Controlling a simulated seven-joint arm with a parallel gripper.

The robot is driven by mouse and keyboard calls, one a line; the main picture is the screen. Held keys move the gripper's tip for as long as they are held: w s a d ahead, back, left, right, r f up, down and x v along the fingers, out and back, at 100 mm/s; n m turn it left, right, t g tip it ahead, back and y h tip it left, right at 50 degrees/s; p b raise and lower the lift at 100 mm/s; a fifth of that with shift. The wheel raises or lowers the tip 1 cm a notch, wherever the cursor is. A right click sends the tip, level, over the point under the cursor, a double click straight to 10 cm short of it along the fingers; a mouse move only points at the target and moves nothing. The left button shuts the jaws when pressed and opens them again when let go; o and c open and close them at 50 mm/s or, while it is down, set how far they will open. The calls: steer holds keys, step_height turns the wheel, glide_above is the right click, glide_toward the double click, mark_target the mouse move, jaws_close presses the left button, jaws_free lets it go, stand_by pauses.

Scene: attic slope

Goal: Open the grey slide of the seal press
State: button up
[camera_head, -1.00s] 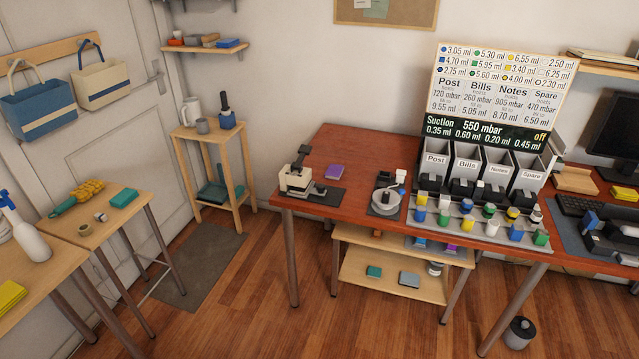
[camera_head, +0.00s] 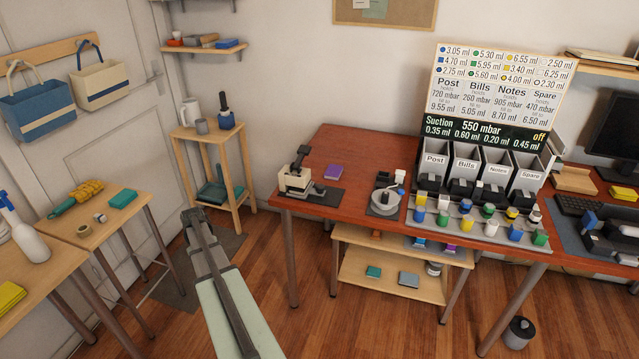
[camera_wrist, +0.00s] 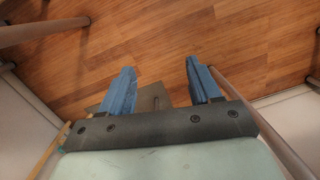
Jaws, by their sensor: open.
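A cream and black press (camera_head: 295,181) with a raised dark lever stands on a dark base at the left end of the red-brown table; I take it to be the seal press. A small grey part (camera_head: 318,188) sits beside it on the right; I cannot tell whether this is the slide or how far it is open. My gripper (camera_wrist: 160,66) shows in the wrist view with two blue fingers apart and nothing between them. It points down over the wooden floor. In the head view my arm is left of the table, apart from the press.

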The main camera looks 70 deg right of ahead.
steer(key=s+d+r+t+h, duration=0.1)
steer(key=s+d+r, duration=0.1)
steer(key=d+r, duration=0.5)
steer(key=s+d+r, duration=0.1)
steer(key=d+r, duration=0.4)
steer(key=d, duration=0.5)
steer(key=shift+m+h, duration=0.4)
steer(key=shift+m, duration=0.1)
steer(key=s+d+r, duration=1)
steer(key=d+r, duration=0.1)
steer(key=s+d+r, duration=0.5)
steer(key=r, duration=0.1)
steer(key=shift+d, duration=0.3)
steer(key=r, duration=0.2)
glide_above(320, 186)
steer(key=shift+y, duration=0.4)
step_height(320, 186, down, 14)
steer(key=shift+w, duration=0.1)
jaws_close()
